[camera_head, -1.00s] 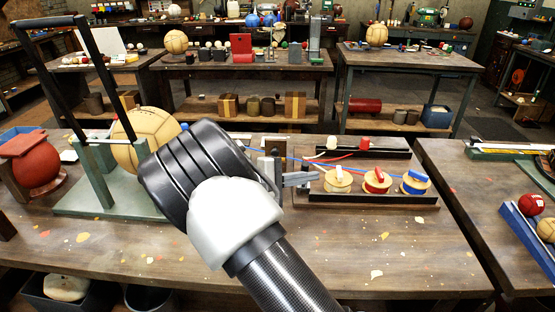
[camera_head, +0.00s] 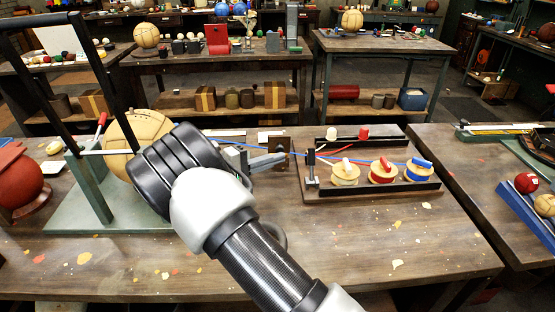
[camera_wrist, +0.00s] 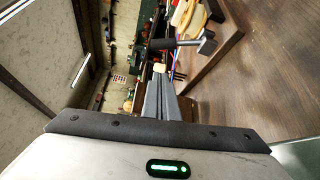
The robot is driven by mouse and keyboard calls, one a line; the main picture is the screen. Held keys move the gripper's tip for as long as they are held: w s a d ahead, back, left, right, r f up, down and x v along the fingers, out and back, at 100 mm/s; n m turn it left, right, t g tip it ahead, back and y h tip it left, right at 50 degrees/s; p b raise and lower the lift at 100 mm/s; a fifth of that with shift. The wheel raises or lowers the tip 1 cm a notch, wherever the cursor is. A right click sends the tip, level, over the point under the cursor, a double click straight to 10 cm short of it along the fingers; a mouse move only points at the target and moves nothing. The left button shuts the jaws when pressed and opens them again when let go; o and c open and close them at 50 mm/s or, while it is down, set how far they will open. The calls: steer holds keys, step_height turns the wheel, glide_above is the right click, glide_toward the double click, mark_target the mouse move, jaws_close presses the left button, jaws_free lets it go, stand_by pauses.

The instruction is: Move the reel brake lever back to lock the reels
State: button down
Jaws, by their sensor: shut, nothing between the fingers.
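The reel stand (camera_head: 372,190) is a dark wooden board with three reels: one with a white top piece (camera_head: 344,172), one red (camera_head: 381,172) and one blue (camera_head: 419,171). The brake lever (camera_head: 311,162), with a black grip on a metal post, stands upright at the board's left end. In the wrist view its black grip (camera_wrist: 175,43) and grey metal part lie just beyond my fingertips. My gripper (camera_head: 284,157) is shut and empty, left of the lever, with a small gap visible between them. Its fingers (camera_wrist: 170,84) also show in the wrist view.
A tan leather ball (camera_head: 134,140) sits in a green press frame (camera_head: 85,220) at left, behind my arm. A red ball (camera_head: 18,183) stands further left. Blue and red threads run behind my fingers to the reels. The front of the table is mostly clear.

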mark_target(312, 165)
steer(key=x, duration=0.7)
steer(key=shift+w+d+f, duration=0.1)
steer(key=shift+d, duration=0.25)
steer(key=s, duration=0.2)
steer(key=s+d, duration=0.1)
steer(key=shift+s+r, duration=0.3)
steer(key=shift+r, duration=0.05)
steer(key=shift+s+f+b, duration=0.1)
steer(key=shift+s+b, duration=0.05)
steer(key=shift+b, duration=0.3)
